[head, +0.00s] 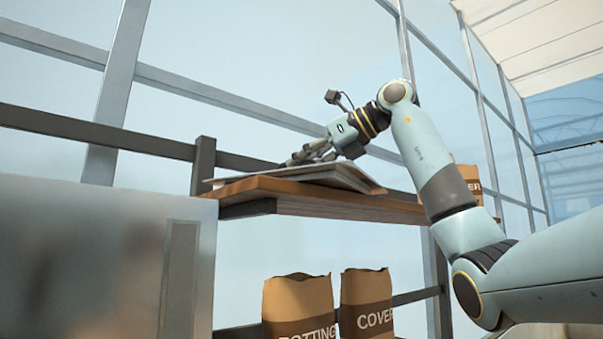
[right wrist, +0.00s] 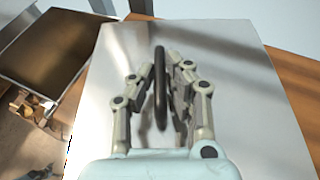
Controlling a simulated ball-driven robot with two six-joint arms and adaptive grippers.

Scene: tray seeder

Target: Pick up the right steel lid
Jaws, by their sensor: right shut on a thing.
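The steel lid (right wrist: 250,75) is a flat, shiny plate with a dark upright handle (right wrist: 160,75) at its middle. In the head view the lid (head: 345,178) shows edge-on at the wooden shelf, slightly tilted. My right gripper (right wrist: 165,95) is over the lid with its fingers on both sides of the handle, shut on it. In the head view the right gripper (head: 300,158) reaches in from the right above the lid. Whether the lid touches the shelf below is hard to tell. My left gripper is not in view.
The wooden shelf (head: 262,188) has a dark rail behind it. Paper bags (head: 298,303) stand below, and another bag (head: 468,178) stands at the shelf's right. A large metal cabinet (head: 90,260) is at left.

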